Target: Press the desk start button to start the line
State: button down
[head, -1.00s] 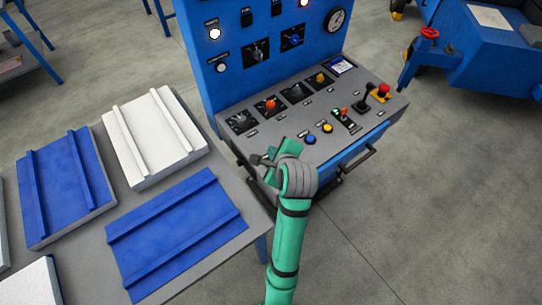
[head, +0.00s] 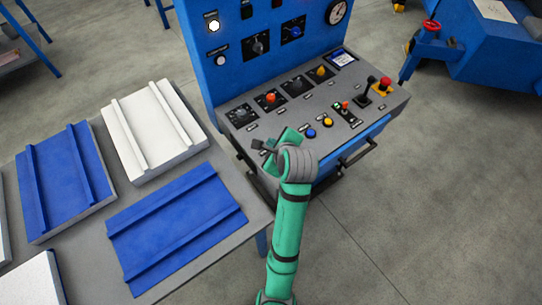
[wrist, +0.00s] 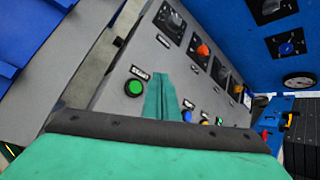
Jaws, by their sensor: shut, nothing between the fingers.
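The green start button (wrist: 134,87) sits on the grey sloping desk of the control panel, under a small label, in the wrist view. My gripper (wrist: 164,76) is shut and empty. In the wrist view its green fingers stand just right of the button, and I cannot tell their height above the desk. In the head view my gripper (head: 262,146) is at the desk's near left corner.
A blue button (head: 311,133), a yellow button (head: 328,121) and a red emergency knob (head: 385,83) are farther right on the desk. A black handle (head: 358,158) juts from its front. Left is a table (head: 228,175) with blue and white panels.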

notch_tip(320, 180, down, 5)
jog(key=shift+f, duration=0.15)
jog(key=shift+d+f, duration=0.15)
dwell(1.9)
jog(key=shift+f, duration=0.1)
jog(key=shift+f, duration=0.35)
jog(key=shift+f, duration=0.45)
dwell(0.9)
jog(key=shift+r, duration=0.85)
